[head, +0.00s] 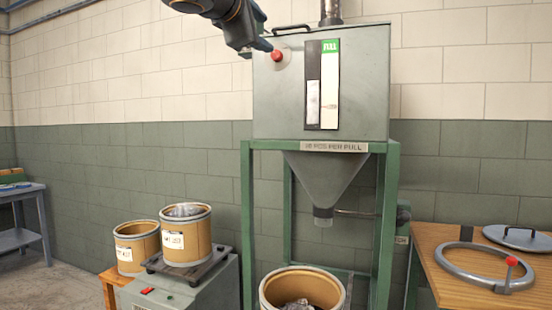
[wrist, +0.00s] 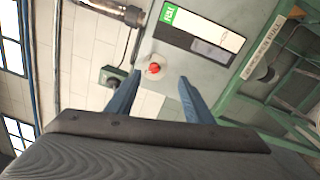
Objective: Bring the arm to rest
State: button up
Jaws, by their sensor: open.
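My gripper (wrist: 158,97) is open in the wrist view, its two blue fingers apart with nothing between them. Just past the fingertips is a red button (wrist: 154,68) on a round light plate on the grey hopper cabinet (wrist: 190,62). In the head view my gripper (head: 255,50) comes in from the top, close to the red button (head: 277,56) at the cabinet's upper left. Whether a fingertip touches the cabinet cannot be told.
The hopper cabinet (head: 270,110) stands on a green frame (head: 247,200) above an open drum (head: 335,292). Two drums stand at left, one on a scale (head: 160,266). A wooden table (head: 445,285) at right holds a clamp ring (head: 455,272) and a lid (head: 518,238).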

jog(key=d+f+m+g+y+p, duration=0.1)
jog(key=d+f+g, duration=0.3)
jog(key=f, duration=0.9)
jog(key=d+f+m+g, duration=0.25)
jog(key=d+f, duration=0.35)
jog(key=f, duration=0.7)
jog(key=d+f+m+g+y+p, duration=0.1)
jog(key=d+f+g, duration=0.3)
jog(key=f, duration=0.8)
jog(key=s+d+f+m+g+y, duration=0.2)
jog(key=s+f+m, duration=0.4)
jog(key=s+f, duration=0.6)
jog(key=s+d+f+m+g+y+p, duration=0.1)
jog(key=s+d+f+m+g, duration=0.4)
jog(key=s+f, duration=0.8)
jog(key=shift+s+d+f+m+y, duration=0.2)
jog(key=shift+d+f+m+y, duration=0.25)
jog(key=shift+d+y, duration=0.25)
